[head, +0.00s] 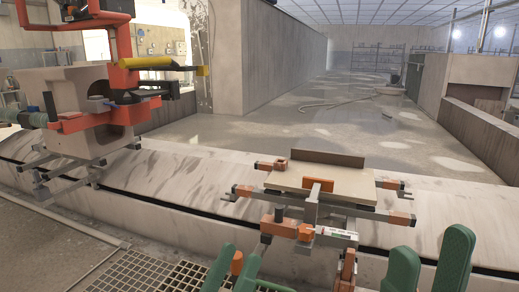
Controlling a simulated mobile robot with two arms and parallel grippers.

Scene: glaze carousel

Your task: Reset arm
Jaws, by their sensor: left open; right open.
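My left gripper (236,256) shows at the bottom edge, left of centre, as two green fingers apart with a small orange part showing between them. My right gripper (430,243) shows at the bottom right as two thick green fingers set wide apart, with nothing seen between them. Both are in front of the pale carousel ledge (440,199). A metal stand with orange clamps (310,208) is on the ledge beyond them and carries a flat beige board (345,182). The rest of both arms is hidden below the picture.
At the left, a beige ceramic piece (60,85) sits on another metal stand (62,172). An orange machine with a yellow cylinder (190,71) stands by it. A floor grating (150,276) lies at the bottom left. The floor beyond the ledge is mostly open, with a hose (335,103).

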